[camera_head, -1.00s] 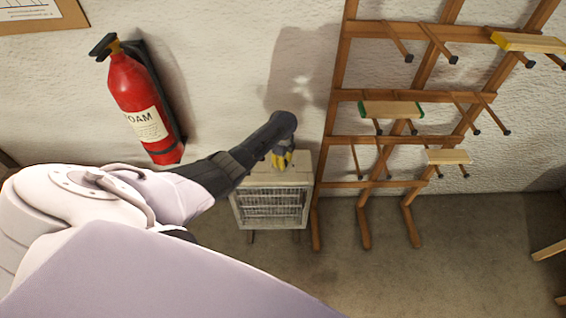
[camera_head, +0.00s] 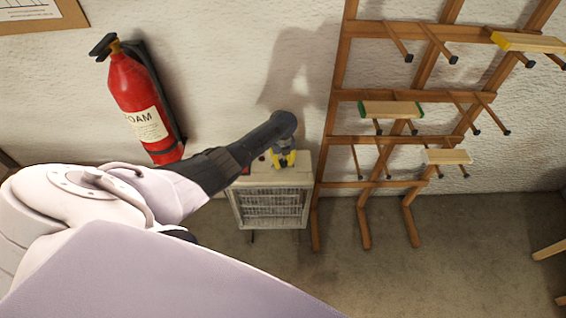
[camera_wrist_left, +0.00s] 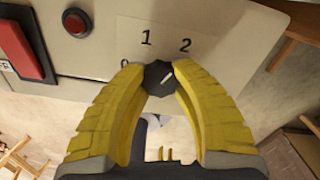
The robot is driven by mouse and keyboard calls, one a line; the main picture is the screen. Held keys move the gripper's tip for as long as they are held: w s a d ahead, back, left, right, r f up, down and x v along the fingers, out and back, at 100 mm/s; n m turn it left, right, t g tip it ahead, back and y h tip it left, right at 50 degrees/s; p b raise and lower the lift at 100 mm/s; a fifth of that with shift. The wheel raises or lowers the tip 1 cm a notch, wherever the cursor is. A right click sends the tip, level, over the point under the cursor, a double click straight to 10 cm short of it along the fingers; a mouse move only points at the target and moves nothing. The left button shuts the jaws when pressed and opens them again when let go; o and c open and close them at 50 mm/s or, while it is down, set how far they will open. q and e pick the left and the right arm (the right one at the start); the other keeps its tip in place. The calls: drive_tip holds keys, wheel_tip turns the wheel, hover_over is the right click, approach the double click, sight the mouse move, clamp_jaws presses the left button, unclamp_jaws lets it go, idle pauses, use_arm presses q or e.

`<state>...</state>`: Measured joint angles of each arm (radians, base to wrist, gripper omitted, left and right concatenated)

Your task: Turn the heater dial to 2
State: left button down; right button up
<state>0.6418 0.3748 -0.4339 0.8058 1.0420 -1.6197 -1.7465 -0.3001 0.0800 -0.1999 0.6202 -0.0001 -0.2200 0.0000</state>
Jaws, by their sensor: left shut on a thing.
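The heater (camera_head: 270,208) is a pale box with a front grille, standing on the floor against the wall. Its dial (camera_wrist_left: 158,77) is a small dark knob with a light pointer mark, on a pale panel printed 0, 1 and 2. The mark points up and to the right in the left wrist view, roughly toward the 2 (camera_wrist_left: 185,45). My left gripper (camera_wrist_left: 160,80) has its yellow fingers closed on the dial, one on each side. In the head view this gripper (camera_head: 283,159) is at the heater's top, and the dial is hidden there. My right gripper is not in view.
A red round button (camera_wrist_left: 76,22) and a larger red switch (camera_wrist_left: 22,45) sit on the panel left of the dial. A wooden rack (camera_head: 334,140) stands close to the heater's right. A red fire extinguisher (camera_head: 138,105) hangs on the wall to the left.

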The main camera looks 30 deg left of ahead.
sight(283, 162)
use_arm(q)
drive_tip(key=shift+m, duration=0.3)
drive_tip(key=c, duration=0.9)
unclamp_jaws()
drive_tip(key=shift+r, duration=0.1)
wheel_tip(283, 162, up, 12)
idle(0.5)
